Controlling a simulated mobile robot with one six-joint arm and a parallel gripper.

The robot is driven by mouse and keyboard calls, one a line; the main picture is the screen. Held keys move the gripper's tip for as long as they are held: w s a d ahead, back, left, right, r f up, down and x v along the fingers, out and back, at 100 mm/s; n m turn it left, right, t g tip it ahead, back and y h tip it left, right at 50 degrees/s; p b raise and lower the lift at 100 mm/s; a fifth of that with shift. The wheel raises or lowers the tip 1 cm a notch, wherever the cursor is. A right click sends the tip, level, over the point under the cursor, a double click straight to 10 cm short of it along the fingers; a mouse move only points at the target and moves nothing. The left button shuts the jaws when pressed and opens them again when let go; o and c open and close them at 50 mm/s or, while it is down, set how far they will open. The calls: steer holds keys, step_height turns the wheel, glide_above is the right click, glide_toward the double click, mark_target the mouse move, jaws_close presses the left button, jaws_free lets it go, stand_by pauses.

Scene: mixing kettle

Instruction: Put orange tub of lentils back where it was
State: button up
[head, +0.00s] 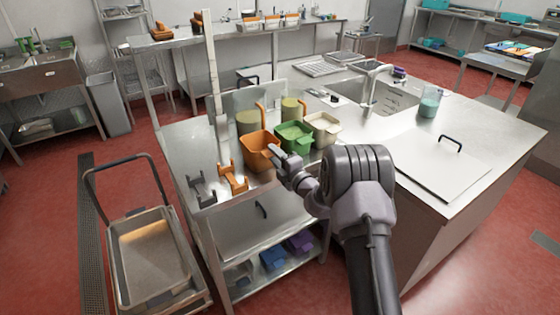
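The orange tub (258,147) is at the front left of a row of tubs on the steel counter, with its open top facing up. My gripper (276,151) reaches in from the right and meets the tub's right front side. The fingers are small here and overlap the tub, so whether they are closed on it is not clear. I cannot tell whether the tub rests on the counter or is slightly raised. Its contents are not readable. An orange bracket (232,181) stands on the counter in front and to the left of the tub.
A green tub (293,136) and a cream tub (323,127) stand close on the right. Olive canisters (248,121) stand behind. A grey bracket (201,190) is at the left. A tall upright (214,85) rises behind them. A cart (150,255) stands at the lower left.

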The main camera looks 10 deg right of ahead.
steer(key=p+v, duration=0.3)
steer(key=v, duration=0.8)
steer(key=s+a+r+n+g+y, duration=0.3)
steer(key=a+r+n, duration=0.3)
steer(key=a, duration=0.1)
steer(key=s+a+r+n+g+y, duration=0.2)
steer(key=s+a+r+n+y, duration=0.2)
steer(key=a+r+n, duration=0.2)
steer(key=s+a+r+n+g+h, duration=0.1)
steer(key=s+a+r+n+g, duration=0.3)
steer(key=s+n, duration=0.45)
steer(key=s+a+r+n+g, duration=0.1)
steer(key=s+a+n+g, duration=0.35)
steer(key=s+n, duration=0.4)
steer(key=s+d+n+t+h, duration=0.2)
steer(key=s+d+n+h, duration=0.7)
steer(key=s+n, duration=0.6)
steer(key=shift+d+f+n+h, duration=0.15)
steer(key=shift+d+n+h, duration=0.15)
steer(key=shift+d+n, duration=0.6)
steer(key=shift+a, duration=0.25)
